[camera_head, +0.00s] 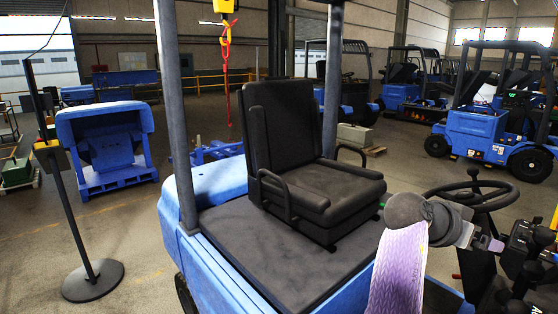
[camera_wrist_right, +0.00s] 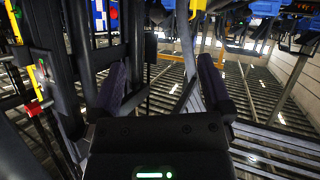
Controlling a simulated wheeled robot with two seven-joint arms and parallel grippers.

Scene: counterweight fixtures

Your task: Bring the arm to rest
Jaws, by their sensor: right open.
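My right arm reaches in from the bottom of the head view, bends at a grey elbow and points right. My right gripper (camera_head: 490,243) is beside the steering wheel (camera_head: 470,196) of a blue forklift, near its black control levers (camera_head: 528,238). I cannot tell whether it touches either. In the right wrist view the two dark fingers of the right gripper (camera_wrist_right: 163,78) stand wide apart, with nothing held between them. My left arm and gripper are not in view.
The forklift's black seat (camera_head: 295,165) and grey floor plate (camera_head: 290,245) lie left of my arm. A post on a round base (camera_head: 93,281) and a blue housing (camera_head: 106,148) stand at left. A red hook chain (camera_head: 226,75) hangs behind. Other forklifts (camera_head: 497,112) stand far right.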

